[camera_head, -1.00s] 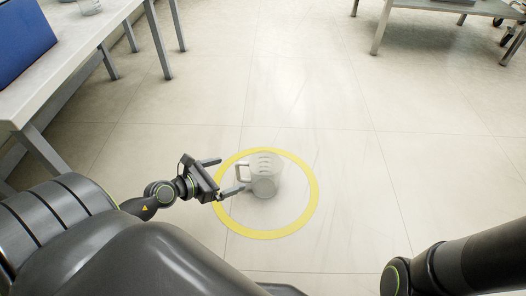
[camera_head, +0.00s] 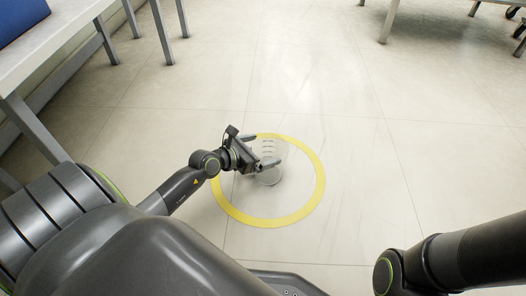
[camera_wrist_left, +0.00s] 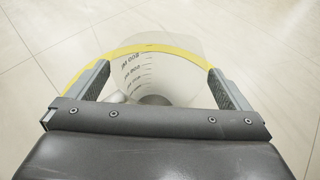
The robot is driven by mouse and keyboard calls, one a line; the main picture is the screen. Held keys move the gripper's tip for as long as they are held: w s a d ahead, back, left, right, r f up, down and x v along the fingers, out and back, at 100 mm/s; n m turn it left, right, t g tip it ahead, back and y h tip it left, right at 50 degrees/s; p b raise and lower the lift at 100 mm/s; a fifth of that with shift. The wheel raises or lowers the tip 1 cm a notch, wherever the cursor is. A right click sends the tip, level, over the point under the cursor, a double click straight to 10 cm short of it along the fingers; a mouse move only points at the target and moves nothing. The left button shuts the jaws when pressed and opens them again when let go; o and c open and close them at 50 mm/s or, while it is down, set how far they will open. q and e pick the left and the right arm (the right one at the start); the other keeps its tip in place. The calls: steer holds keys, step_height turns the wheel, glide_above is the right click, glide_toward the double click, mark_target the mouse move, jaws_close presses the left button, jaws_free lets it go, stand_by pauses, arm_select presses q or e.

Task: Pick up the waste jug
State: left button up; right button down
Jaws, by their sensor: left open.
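The waste jug (camera_head: 270,172) is a clear, graduated jug with a handle, standing on the floor inside a yellow ring (camera_head: 262,219). My left gripper (camera_head: 267,151) is open, with its fingers at the jug and partly covering it in the head view. In the left wrist view the jug (camera_wrist_left: 152,68) shows between the two spread fingers, its scale marks readable in part. I cannot tell whether either finger touches it. The jug's handle is mostly hidden by the gripper. My right arm shows at the lower right, but its gripper is out of view.
A grey table (camera_head: 62,42) with a blue object (camera_head: 20,18) on it stands at the upper left. Another table's leg (camera_head: 389,22) shows at the upper right. The tiled floor around the ring is clear.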

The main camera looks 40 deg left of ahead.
arm_select(q)
steer(key=shift+b+x, duration=0.4)
steer(key=shift+x, duration=0.65)
steer(key=c, duration=0.9)
steer(key=shift+r, duration=0.15)
steer(key=shift+c, duration=0.2)
